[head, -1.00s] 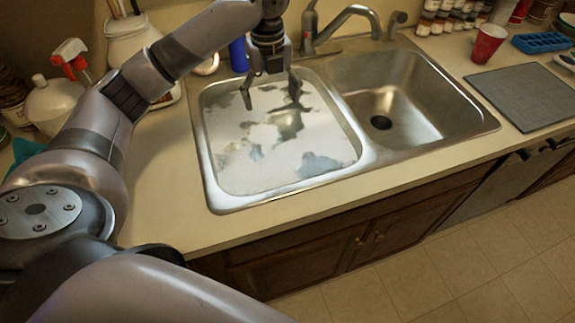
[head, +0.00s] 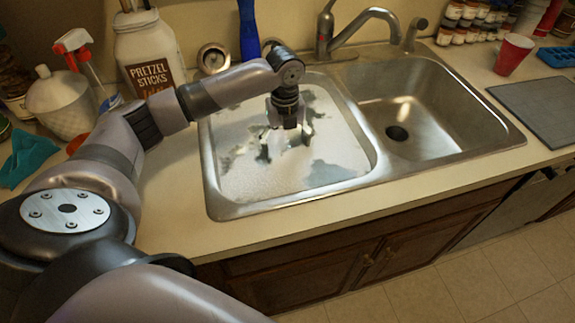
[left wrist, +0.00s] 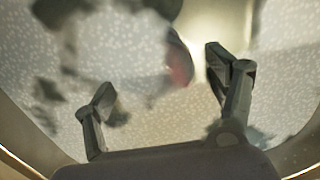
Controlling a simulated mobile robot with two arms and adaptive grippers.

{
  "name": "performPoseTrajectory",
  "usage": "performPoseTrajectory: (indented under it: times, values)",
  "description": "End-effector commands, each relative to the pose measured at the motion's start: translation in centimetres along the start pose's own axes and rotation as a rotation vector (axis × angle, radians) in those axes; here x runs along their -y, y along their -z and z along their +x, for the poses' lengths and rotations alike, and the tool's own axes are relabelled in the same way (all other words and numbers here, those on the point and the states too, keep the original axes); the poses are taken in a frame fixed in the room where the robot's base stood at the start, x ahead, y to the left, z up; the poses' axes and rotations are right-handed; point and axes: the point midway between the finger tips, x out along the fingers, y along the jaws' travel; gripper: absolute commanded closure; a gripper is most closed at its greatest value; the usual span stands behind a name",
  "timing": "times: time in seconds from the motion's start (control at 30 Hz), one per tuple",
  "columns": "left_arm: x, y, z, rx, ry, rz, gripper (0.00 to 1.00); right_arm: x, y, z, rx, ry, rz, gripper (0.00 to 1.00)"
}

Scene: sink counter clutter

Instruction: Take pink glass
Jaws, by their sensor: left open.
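My left gripper (head: 287,144) is open and empty, pointing down over the left sink basin (head: 210,180), which holds whitish, foamy water with dark patches. In the left wrist view the open fingers (left wrist: 160,86) spread over this speckled surface. A small blurred pinkish-red patch (left wrist: 179,64) shows beyond and between the fingers; it may be part of the pink glass, but I cannot tell. No pink glass is clear in the head view, where foam and the gripper hide part of the basin. My right gripper is not in view.
The right basin (head: 440,115) is empty, with the faucet (head: 360,22) behind. A red cup (head: 513,55) stands on the right counter near a grey mat (head: 545,108). A pretzel jar (head: 150,55), a blue bottle (head: 248,30) and a spray bottle (head: 78,50) stand at the back left.

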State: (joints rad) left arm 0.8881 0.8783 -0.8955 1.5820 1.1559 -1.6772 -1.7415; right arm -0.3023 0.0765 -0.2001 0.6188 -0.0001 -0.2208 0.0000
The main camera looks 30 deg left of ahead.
Motion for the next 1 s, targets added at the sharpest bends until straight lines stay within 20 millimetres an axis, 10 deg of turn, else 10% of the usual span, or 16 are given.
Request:
performPoseTrajectory:
  times: [0.5,1.0]
  values:
    - [0.2,0.6,5.5,0.0,-0.002,0.0,0.21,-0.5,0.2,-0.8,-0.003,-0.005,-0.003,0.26]
    - [0.2,0.6,5.7,0.001,0.0,0.001,0.38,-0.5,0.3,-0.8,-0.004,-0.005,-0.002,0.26]
